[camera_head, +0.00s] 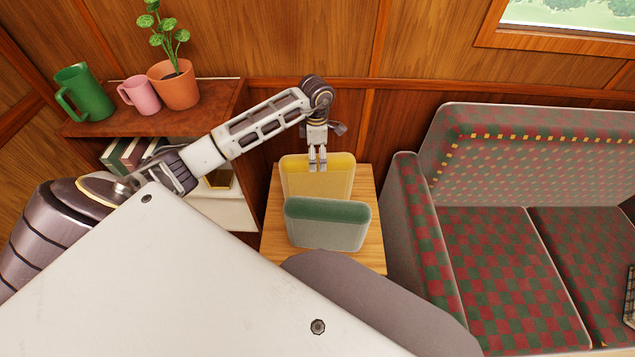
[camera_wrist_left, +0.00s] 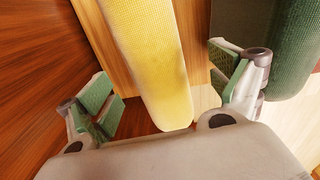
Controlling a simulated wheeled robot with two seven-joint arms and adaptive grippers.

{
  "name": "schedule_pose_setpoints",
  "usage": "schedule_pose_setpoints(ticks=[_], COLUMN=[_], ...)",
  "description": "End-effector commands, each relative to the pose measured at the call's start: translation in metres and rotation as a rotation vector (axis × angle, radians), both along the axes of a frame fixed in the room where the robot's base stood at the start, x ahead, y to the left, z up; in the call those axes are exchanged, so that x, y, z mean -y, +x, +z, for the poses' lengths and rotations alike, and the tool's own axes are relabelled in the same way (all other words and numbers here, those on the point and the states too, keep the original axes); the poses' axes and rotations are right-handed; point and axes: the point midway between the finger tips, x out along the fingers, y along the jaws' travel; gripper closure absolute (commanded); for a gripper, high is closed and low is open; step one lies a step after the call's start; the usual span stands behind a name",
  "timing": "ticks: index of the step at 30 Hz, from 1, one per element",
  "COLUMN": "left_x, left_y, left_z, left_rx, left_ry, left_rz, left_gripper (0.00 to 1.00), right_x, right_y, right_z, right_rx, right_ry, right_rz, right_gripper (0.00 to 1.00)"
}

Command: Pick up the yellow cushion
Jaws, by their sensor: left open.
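The yellow cushion (camera_head: 320,183) stands upright on a small wooden table (camera_head: 275,225), behind a green cushion (camera_head: 327,223). My left gripper (camera_head: 317,163) points down at the top edge of the yellow cushion. In the left wrist view the yellow cushion (camera_wrist_left: 153,60) lies between the two open fingers of the left gripper (camera_wrist_left: 165,105), with a gap on the left side. The green cushion (camera_wrist_left: 292,45) shows at the right, beyond the right finger. I cannot tell whether a finger touches either cushion. My right gripper is not in view.
A shelf (camera_head: 215,118) at the left holds a green mug (camera_head: 84,92), a pink mug (camera_head: 140,95) and a potted plant (camera_head: 175,88). A checked bench seat (camera_head: 500,260) stands right of the table. The wood-panelled wall (camera_head: 400,45) is close behind.

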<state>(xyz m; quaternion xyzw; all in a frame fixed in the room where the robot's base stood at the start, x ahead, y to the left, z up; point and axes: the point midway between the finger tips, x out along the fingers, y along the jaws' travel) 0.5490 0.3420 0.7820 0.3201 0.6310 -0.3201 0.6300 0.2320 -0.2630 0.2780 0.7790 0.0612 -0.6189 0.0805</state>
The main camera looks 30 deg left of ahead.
Motion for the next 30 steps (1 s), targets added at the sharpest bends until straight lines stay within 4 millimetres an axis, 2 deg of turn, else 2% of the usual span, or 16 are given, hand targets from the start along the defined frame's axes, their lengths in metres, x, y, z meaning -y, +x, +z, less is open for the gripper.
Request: schedule_pose_setpoints(ticks=[3,6,20,30], left_x=[0.001,0.000,0.000,0.001], left_y=[0.000,0.000,0.001,0.005], left_z=[-0.014,-0.020,-0.023,-0.049], left_rx=[-0.001,0.000,0.001,0.000], left_ry=[-0.002,-0.001,-0.001,-0.003], left_rz=[0.001,0.001,0.001,0.001], left_gripper=[0.08,0.08,0.08,0.08], right_x=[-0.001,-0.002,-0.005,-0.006], right_y=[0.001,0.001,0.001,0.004], right_z=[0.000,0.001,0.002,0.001], right_rx=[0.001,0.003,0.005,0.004], right_ry=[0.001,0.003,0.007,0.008], right_rz=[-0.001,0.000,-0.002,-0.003], right_gripper=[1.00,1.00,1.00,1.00])
